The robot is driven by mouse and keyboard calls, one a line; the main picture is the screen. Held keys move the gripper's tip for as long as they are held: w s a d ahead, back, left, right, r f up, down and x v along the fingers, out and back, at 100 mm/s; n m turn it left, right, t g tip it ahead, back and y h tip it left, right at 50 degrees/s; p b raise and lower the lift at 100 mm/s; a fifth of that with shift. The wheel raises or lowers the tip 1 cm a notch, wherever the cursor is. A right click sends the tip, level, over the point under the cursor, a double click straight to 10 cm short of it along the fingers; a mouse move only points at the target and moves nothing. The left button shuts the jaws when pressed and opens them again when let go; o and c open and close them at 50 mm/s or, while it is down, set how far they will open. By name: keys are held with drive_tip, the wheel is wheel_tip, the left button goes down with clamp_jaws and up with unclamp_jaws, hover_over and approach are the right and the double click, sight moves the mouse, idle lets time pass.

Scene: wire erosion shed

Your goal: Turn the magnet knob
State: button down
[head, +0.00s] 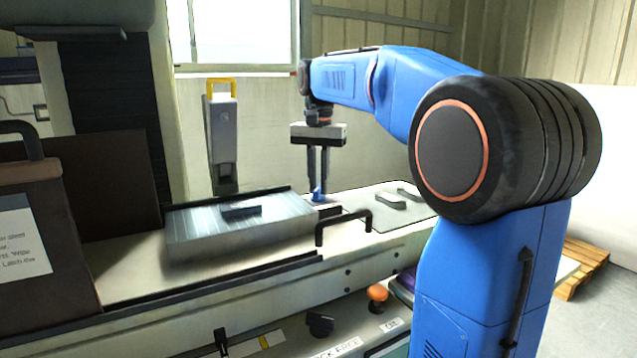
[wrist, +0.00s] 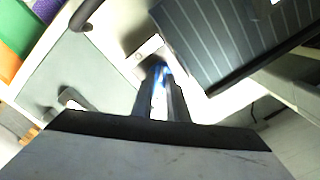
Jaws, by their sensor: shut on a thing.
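My gripper (head: 318,190) points straight down at the right end of the magnetic chuck. Its fingers are shut on a small blue knob (head: 318,196), which I take to be the magnet knob. The knob sits on a small dark base beside the chuck. In the wrist view the blue knob (wrist: 159,88) shows between the two fingers, partly hidden by them. The grey chuck (head: 190,225) has a striped top; its striped face also shows in the wrist view (wrist: 215,45). A dark flat piece (head: 240,210) lies on the chuck.
A black handle (head: 343,225) stands at the bench's front edge, close to the gripper. A grey mat (head: 410,208) with grey parts lies right of the knob. An orange knob (head: 377,293) and a dark knob (head: 320,324) are on the lower panel. A brown panel with a handle stands at left.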

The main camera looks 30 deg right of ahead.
sight(319, 188)
drive_tip(key=c, duration=1.7)
unclamp_jaws()
wheel_tip(319, 188, up, 18)
drive_tip(key=shift+f, duration=0.25)
